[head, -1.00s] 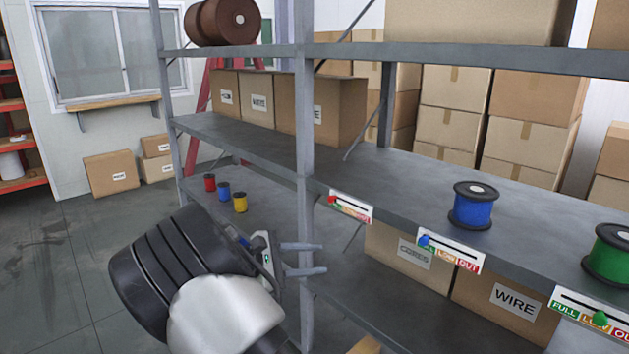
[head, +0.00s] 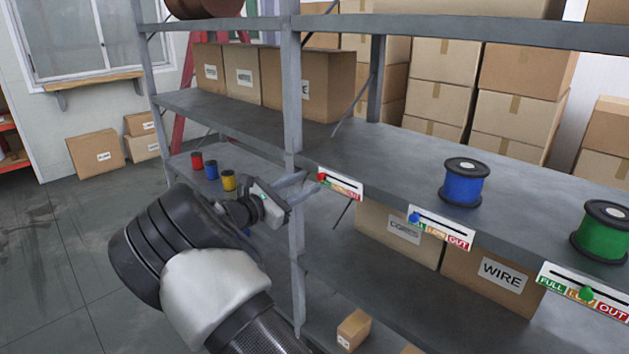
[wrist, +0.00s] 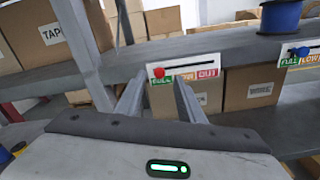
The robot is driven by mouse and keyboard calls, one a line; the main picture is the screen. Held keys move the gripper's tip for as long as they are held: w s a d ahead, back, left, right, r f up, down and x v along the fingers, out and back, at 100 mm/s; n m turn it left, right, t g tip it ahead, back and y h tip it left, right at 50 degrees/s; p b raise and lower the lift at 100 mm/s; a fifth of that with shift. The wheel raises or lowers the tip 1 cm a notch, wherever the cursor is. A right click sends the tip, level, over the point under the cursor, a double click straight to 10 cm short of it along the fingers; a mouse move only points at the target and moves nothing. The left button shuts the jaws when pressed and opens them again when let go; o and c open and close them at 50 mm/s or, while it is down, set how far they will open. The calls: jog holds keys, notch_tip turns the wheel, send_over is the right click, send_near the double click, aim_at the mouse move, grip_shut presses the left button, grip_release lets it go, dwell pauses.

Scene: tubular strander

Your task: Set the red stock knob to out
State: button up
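The red stock knob (head: 321,177) sits at the left end of the slot on its white label plate (head: 345,187), on the front edge of the shelf. In the wrist view the red knob (wrist: 159,72) is above the green FULL field, with LOW and then OUT (wrist: 207,73) to its right. My gripper (head: 309,181) is open, its two fingers pointing at the plate from the left. In the wrist view the open gripper (wrist: 158,84) has the knob between its fingertips in the picture. I cannot tell whether a finger touches it.
A shelf upright (head: 292,110) stands close by the fingers. A blue knob (head: 414,218) and a green knob (head: 586,294) are on plates further right. Blue (head: 463,182) and green (head: 603,231) spools stand on the shelf. Small spools (head: 212,170) lie behind my wrist.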

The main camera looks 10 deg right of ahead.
aim_at(319, 177)
jog(key=shift+x, duration=2.2)
jog(key=shift+c, duration=0.4)
grip_shut()
